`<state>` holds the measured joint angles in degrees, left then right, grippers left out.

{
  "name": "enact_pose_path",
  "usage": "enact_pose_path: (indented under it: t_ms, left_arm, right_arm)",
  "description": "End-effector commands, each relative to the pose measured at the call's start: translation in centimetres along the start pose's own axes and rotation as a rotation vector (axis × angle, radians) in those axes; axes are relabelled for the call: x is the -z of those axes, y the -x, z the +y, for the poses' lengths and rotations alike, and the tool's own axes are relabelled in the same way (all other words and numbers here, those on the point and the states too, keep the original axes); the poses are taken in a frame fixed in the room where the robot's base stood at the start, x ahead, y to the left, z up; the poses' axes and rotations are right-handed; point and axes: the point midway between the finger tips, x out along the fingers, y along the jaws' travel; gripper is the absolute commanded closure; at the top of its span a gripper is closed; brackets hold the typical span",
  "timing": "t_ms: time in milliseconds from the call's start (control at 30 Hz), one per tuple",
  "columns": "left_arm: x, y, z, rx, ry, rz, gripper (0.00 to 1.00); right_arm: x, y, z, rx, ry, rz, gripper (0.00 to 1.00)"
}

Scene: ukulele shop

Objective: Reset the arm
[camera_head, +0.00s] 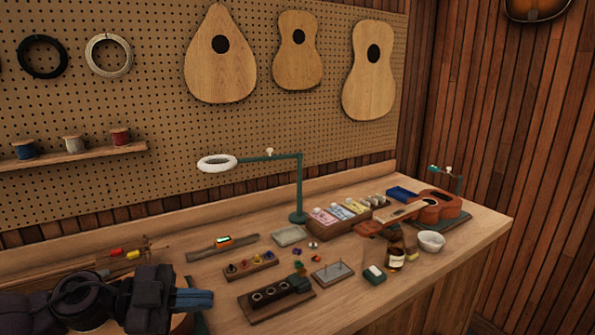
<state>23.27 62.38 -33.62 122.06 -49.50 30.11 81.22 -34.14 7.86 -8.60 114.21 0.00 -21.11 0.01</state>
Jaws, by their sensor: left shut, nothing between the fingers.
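My left arm comes in at the bottom left of the head view, low over the left end of the workbench (340,300). My left gripper (194,299) points right, with its blue fingers together and nothing between them. It is left of the dark block with round holes (258,309) and apart from it. Part of a round wooden body shows beneath the arm, mostly hidden by it. My right gripper is not in view.
A ukulele (438,207) lies at the bench's right end near a white bowl (431,241) and a brown bottle (396,258). A green lamp (299,190) stands at the back. Small tools and trays fill the middle. The front right bench top is mostly clear.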

Motion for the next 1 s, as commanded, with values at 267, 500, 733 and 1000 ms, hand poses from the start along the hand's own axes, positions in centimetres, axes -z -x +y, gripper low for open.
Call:
enact_pose_path:
  t_ms: [267, 500, 733, 1000]
  left_arm:
    - [-0.1, -0.3, -1.4, 0.54, 0.087, 0.081, 1.0]
    - [-3.8, 3.2, -0.8, 0.953, 0.251, -0.101, 1.0]
    - [-8.9, 7.7, 4.0, 1.202, 0.491, -0.435, 1.0]
    - [-13.0, 11.8, 14.5, 1.226, 0.843, -0.905, 1.0]
  right_arm:
    - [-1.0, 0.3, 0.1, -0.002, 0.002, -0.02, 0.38]
    - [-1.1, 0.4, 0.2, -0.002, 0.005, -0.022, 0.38]
    - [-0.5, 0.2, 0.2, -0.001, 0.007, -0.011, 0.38]
    - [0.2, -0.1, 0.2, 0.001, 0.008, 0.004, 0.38]
